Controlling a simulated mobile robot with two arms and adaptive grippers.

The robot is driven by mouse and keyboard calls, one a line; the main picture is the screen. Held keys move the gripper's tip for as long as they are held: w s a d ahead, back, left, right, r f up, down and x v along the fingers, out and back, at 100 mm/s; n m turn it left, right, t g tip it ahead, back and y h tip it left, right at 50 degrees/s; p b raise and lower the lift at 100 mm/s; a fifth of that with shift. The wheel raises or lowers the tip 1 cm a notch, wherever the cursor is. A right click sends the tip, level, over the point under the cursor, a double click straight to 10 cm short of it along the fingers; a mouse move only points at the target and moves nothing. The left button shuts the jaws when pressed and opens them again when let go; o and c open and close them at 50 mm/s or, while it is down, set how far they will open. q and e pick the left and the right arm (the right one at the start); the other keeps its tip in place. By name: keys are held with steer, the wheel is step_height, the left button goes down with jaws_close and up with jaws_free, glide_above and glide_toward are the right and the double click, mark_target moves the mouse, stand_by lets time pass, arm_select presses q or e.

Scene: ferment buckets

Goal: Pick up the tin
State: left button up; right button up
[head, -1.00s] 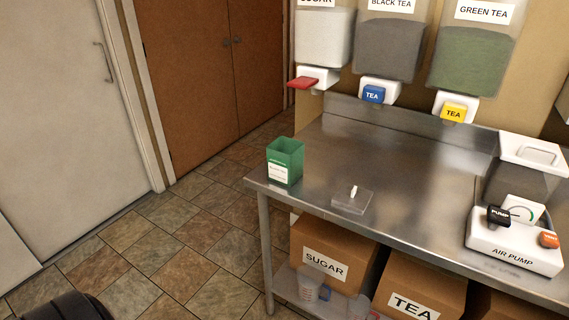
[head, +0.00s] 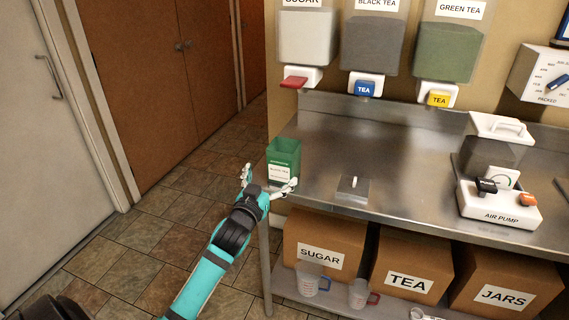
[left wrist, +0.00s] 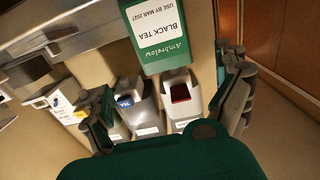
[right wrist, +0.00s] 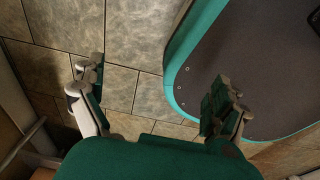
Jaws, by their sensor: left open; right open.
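The tin (head: 283,154) is a green, open-topped square box with a white label, upright at the left end of the steel table. In the left wrist view the tin (left wrist: 157,38) appears upside down with its "BLACK TEA" label facing me. My left gripper (head: 268,178) is open in front of the tin, its fingers spread to either side of the label. I cannot tell whether either finger touches it. In the left wrist view the left gripper (left wrist: 170,95) shows a wide gap. My right gripper (right wrist: 157,95) is open and empty above the tiled floor.
An air pump (head: 498,205) stands farther right. Dispensers (head: 376,45) hang behind. Boxes (head: 325,245) and measuring cups (head: 308,283) fill the lower shelf.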

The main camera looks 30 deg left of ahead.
mark_target(281, 161)
arm_select(q)
steer(key=x, duration=0.6)
steer(key=shift+w+a, duration=0.2)
steer(key=shift+a+p+x, duration=0.1)
steer(key=shift+p+x, duration=0.25)
steer(key=shift+x, duration=1)
steer(key=shift+a+p+x, duration=0.15)
steer(key=shift+p+x, duration=0.15)
steer(key=shift+x, duration=1.05)
steer(key=shift+s+f, duration=0.1)
steer(key=shift+c, duration=0.3)
steer(key=c, duration=0.9)
